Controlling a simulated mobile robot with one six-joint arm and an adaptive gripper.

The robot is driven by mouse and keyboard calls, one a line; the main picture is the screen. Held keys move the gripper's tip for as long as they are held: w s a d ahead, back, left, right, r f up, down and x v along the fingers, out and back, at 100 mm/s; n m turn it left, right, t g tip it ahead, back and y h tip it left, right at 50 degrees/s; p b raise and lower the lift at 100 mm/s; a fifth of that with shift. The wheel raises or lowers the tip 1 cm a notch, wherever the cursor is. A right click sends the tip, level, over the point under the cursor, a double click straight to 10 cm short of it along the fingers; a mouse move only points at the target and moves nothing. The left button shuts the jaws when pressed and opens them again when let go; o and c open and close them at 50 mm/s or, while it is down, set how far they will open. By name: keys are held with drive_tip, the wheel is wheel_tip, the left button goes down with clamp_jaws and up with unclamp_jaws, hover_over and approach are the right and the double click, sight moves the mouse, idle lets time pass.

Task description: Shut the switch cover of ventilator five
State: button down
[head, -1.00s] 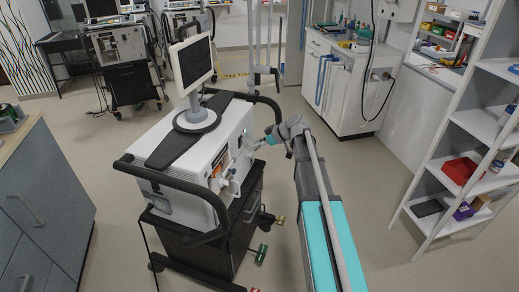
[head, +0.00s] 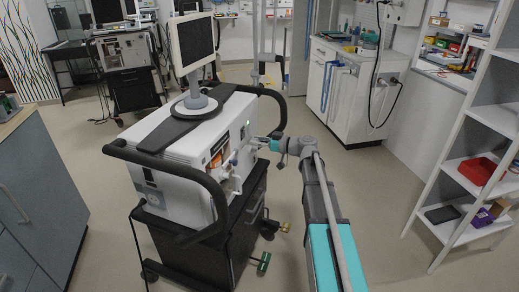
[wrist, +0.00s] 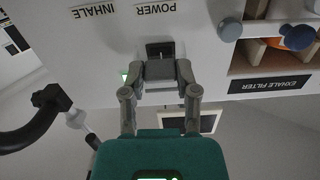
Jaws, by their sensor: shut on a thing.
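A white ventilator (head: 185,150) stands on a black cart in the head view; I can read no number on it. My gripper (head: 262,143) is at its right-hand side panel. In the wrist view the panel is upside down, and my gripper (wrist: 160,72) has its fingertips together at a small dark switch cover (wrist: 159,48) beside the POWER label (wrist: 156,9). The fingers are shut on the cover and hide part of it. I cannot tell the cover's angle or see the switch. A green light (wrist: 125,76) shows left of the fingers.
Knobs (wrist: 230,30) and the EXHALE FILTER recess (wrist: 268,84) lie right of the fingers in the wrist view. A black handle bar (head: 280,110) curves close to my gripper. A white shelf (head: 480,165) stands right; grey drawers (head: 35,200) stand left.

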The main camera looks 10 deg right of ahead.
drive_tip(key=shift+w+a+f+t+y+b, duration=0.25)
drive_tip(key=shift+y+b, duration=0.2)
drive_tip(key=shift+b, duration=0.45)
drive_tip(key=shift+w+a+f+t+y+b, duration=0.15)
drive_tip(key=shift+f+t+y+b, duration=0.25)
drive_tip(key=shift+b, duration=0.5)
drive_tip(key=shift+a+r+y+b, duration=0.1)
drive_tip(key=shift+a+y+b, duration=0.1)
drive_tip(key=shift+y+b, duration=0.35)
drive_tip(key=shift+r+t, duration=0.1)
drive_tip(key=shift+t, duration=0.15)
drive_tip(key=shift+c, duration=1.8)
unclamp_jaws()
drive_tip(key=shift+r+h+p, duration=0.25)
drive_tip(key=shift+h+p, duration=0.05)
drive_tip(key=shift+p, duration=0.25)
